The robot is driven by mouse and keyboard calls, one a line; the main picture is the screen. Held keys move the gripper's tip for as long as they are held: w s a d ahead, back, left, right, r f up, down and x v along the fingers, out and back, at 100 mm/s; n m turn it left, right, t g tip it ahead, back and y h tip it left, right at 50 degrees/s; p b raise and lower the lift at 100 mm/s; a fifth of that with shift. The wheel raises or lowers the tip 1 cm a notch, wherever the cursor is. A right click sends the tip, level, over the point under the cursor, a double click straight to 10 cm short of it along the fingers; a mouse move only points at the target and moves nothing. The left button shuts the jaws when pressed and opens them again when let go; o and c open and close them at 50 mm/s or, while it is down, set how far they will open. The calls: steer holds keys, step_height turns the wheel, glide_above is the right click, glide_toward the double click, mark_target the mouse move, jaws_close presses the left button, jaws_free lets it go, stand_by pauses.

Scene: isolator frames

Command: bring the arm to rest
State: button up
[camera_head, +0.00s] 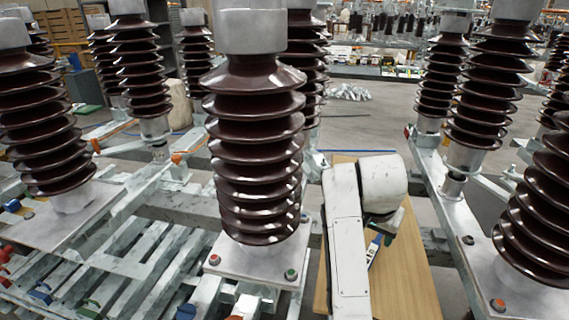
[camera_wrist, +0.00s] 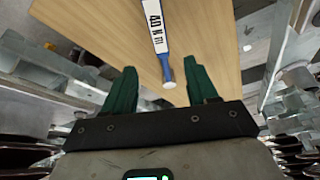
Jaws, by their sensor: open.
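My arm (camera_head: 345,240) reaches forward over a wooden board in the head view, folded at its white elbow. My gripper (camera_head: 384,228) is partly hidden behind the arm there. In the wrist view my gripper (camera_wrist: 160,68) has two green fingers spread apart, with nothing held between them. The tool also shows in the head view (camera_head: 374,250), beside the arm.
A dark ribbed insulator (camera_head: 255,150) stands upright left of my arm, on a metal frame (camera_head: 150,235). More insulators (camera_head: 484,90) stand on a frame to the right. Open grey floor (camera_head: 370,115) lies beyond the board.

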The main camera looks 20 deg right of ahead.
steer(key=s+f+n+p, duration=0.1)
steer(key=s+f, duration=0.2)
steer(key=s, duration=0.1)
steer(key=s+a+f+n+p, duration=0.1)
steer(key=s+f+n, duration=0.1)
steer(key=s+f, duration=0.1)
steer(key=s+a+f+n+p, duration=0.1)
steer(key=s+f+n, duration=0.1)
steer(key=s, duration=0.3)
steer(key=shift+s+f, duration=0.3)
steer(key=shift+f, duration=0.6)
steer(key=s+a+f+n+y, duration=0.1)
steer(key=s+a+n, duration=0.1)
steer(key=s, duration=0.3)
steer(key=s+a+f+n+y+p, duration=0.1)
steer(key=s+a+f+n, duration=0.1)
steer(key=s, duration=0.4)
steer(key=s+a+f+n+g+y+p, duration=0.1)
steer(key=s+a, duration=0.3)
steer(key=s, duration=0.2)
steer(key=shift+f+n, duration=0.35)
steer(key=shift+n, duration=0.05)
